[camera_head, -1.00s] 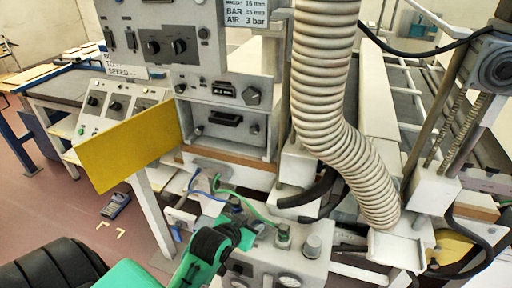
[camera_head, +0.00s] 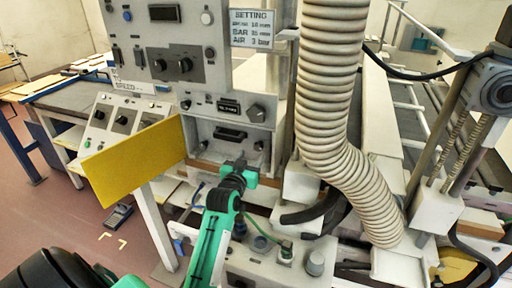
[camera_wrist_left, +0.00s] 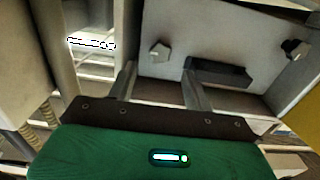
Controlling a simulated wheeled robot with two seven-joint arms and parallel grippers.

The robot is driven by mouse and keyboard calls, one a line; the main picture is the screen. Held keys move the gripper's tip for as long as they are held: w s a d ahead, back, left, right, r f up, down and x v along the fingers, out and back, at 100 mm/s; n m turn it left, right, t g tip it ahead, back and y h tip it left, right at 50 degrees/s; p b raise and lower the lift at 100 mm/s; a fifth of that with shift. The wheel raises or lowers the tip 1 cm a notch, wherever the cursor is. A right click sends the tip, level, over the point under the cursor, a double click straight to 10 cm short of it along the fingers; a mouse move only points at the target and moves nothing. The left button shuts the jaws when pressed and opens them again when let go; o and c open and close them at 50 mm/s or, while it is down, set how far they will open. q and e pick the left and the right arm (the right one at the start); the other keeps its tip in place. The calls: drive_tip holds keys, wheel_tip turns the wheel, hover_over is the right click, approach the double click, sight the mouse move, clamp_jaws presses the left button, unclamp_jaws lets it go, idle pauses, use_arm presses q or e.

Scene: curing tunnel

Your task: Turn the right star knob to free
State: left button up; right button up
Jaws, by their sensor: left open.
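In the left wrist view the panel looks inverted: the knob (camera_wrist_left: 160,50) is pale and angular, left of the dark handle (camera_wrist_left: 218,72). Another star knob (camera_wrist_left: 293,48) is beyond the handle. My left gripper (camera_head: 240,163) is in front of the panel, below the handle. Its two fingers (camera_wrist_left: 160,86) are open and empty, with the right knob beyond the gap between them. I cannot tell the knob's marked position.
A yellow flap (camera_head: 135,163) sticks out left of the panel. A thick ribbed hose (camera_head: 328,90) hangs close on the right. A box with fittings and hoses (camera_head: 270,262) lies below my arm. Above are a switch panel (camera_head: 160,50) and a setting sign (camera_head: 251,29).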

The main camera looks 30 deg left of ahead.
sight(257, 147)
use_arm(q)
drive_tip(key=shift+p+x, duration=0.45)
drive_tip(key=shift+x, duration=2.35)
drive_tip(key=c, duration=1)
